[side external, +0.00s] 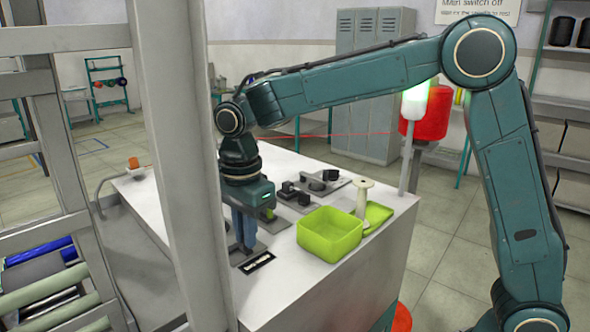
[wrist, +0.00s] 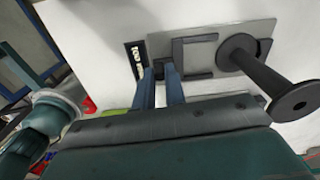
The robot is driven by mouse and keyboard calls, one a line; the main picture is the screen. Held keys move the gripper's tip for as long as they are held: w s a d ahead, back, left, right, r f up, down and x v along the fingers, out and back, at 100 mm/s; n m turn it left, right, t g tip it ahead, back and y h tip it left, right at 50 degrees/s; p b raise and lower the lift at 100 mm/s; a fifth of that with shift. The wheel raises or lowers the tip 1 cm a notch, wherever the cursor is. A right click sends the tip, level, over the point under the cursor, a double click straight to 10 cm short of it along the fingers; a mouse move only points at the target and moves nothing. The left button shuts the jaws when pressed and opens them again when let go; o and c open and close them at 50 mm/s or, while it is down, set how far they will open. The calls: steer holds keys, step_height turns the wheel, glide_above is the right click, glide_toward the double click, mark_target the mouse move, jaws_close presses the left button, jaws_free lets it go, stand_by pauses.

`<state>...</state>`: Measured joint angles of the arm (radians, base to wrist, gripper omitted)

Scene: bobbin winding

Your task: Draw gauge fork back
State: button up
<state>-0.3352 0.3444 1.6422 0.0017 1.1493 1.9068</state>
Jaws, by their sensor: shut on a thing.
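The gauge fork (wrist: 195,38) is a dark grey U-shaped piece over a light grey plate (wrist: 232,27) in the wrist view. Its open side faces a black bobbin (wrist: 262,70) on the right, whose far flange is at the fork's mouth. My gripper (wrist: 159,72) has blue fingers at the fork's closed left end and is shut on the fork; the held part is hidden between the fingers. In the side view my gripper (side external: 243,246) points down low over the table's near left part, and the fork cannot be made out there.
A black label strip (side external: 257,262) lies by the plate. A green open box (side external: 330,233), a cream spool (side external: 363,196) and a green lid (side external: 379,214) stand right of my gripper. Dark fixtures (side external: 318,184) sit behind. A grey post (side external: 180,150) stands in the foreground.

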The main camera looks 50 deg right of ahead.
steer(key=shift+s, duration=0.15)
steer(key=o, duration=0.6)
steer(key=shift+r, duration=0.15)
steer(key=shift+r, duration=3.35)
steer(key=s+d+r+n+t, duration=0.3)
steer(key=s+d+n, duration=0.65)
steer(key=s, duration=0.35)
steer(key=s+d+f+n+t, duration=0.1)
steer(key=s+d+f+n, duration=0.1)
steer(key=s+n, duration=0.2)
steer(key=s+d+f+n+t, duration=0.1)
steer(key=s+d+f+n, duration=0.2)
steer(key=s, duration=0.4)
steer(key=shift+s+d+n+t, duration=0.15)
steer(key=shift+s+n+t, duration=0.15)
steer(key=shift+n, duration=0.45)
